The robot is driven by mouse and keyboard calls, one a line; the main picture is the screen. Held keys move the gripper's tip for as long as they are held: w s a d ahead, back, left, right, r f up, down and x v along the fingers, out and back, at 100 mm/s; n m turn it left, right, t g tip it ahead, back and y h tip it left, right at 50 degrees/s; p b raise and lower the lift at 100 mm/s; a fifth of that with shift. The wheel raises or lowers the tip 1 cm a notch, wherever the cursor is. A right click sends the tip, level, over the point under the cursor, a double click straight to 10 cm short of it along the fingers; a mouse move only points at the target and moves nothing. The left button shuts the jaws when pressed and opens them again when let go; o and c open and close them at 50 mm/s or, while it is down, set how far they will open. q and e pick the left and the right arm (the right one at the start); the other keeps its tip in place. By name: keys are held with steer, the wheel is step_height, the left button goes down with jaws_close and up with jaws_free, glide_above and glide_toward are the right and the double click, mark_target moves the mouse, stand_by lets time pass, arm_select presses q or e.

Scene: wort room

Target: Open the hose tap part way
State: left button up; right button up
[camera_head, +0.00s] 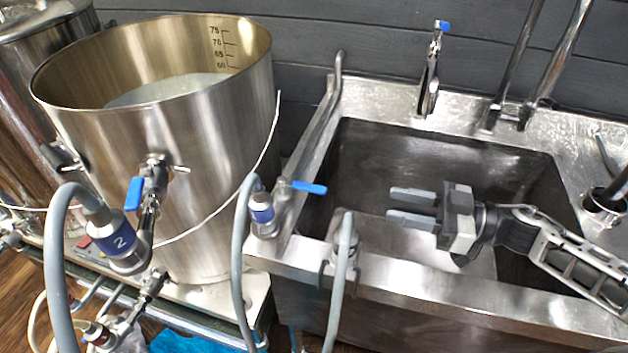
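The hose tap (284,193) stands on the left rim of the steel sink. Its blue lever (309,187) points right, toward the basin. A grey hose (240,265) with a blue-banded coupling (261,208) is joined to the tap and hangs down at the front. My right gripper (400,207) comes in from the right over the basin, its two grey fingers apart with nothing between them. The fingertips point left toward the blue lever, a clear gap away from it. My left gripper is not in view.
A large steel kettle (215,130) holding pale liquid stands left, with a blue-handled valve (134,193) and hose coupling. The sink (400,283) has a blue-topped faucet (430,80) and upright pipes at the back. Another hose end (346,240) hooks over the front rim.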

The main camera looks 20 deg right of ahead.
mark_target(314, 187)
steer(key=p+x, duration=0.1)
steer(key=x, duration=1.5)
steer(key=shift+p, duration=0.4)
steer(key=shift+c, duration=0.4)
jaws_close()
